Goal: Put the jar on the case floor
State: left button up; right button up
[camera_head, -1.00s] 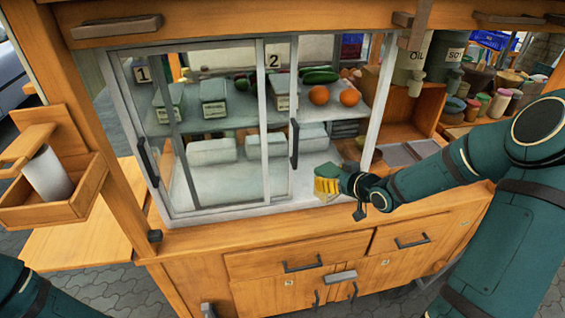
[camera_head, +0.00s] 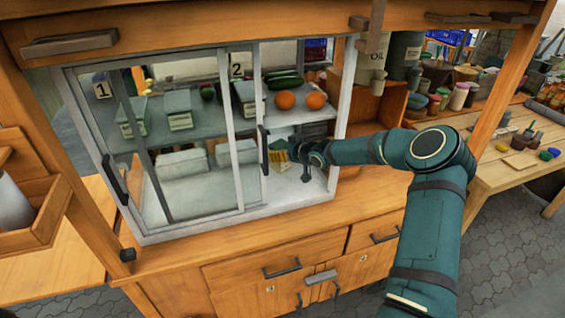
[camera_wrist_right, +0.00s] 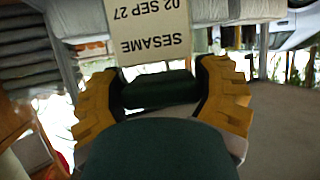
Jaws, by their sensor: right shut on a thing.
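The glass display case has a pale floor (camera_head: 312,188) under a shelf, and its right side is open at the front. My right gripper (camera_head: 279,160), with yellow fingers, is inside this opening, low above the floor and below the shelf. In the right wrist view its fingers (camera_wrist_right: 160,90) are closed on both sides of a dark green part of the jar. A cream label (camera_wrist_right: 152,35) reading "SESAME 02 SEP 27", upside down, shows just beyond them. Most of the jar is hidden by the gripper; I cannot tell if it touches the floor. My left gripper is out of view.
A sliding glass door (camera_head: 232,130) with a dark handle stands just left of my gripper. Two oranges (camera_head: 300,100) and green vegetables lie on the shelf above. Pale boxes (camera_head: 183,163) stand on the floor behind the glass. Jars crowd the counter at right.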

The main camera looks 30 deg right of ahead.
aim_at(287, 162)
jog(key=f, duration=0.2)
jog(key=f+b, duration=0.1)
jog(key=f, duration=0.1)
jog(key=shift+w+f, duration=0.2)
jog(key=shift+f, duration=0.2)
jog(key=shift+w+f, duration=0.1)
jog(key=o, duration=1.3)
jog(key=p+v, duration=0.1)
jog(key=v, duration=1.1)
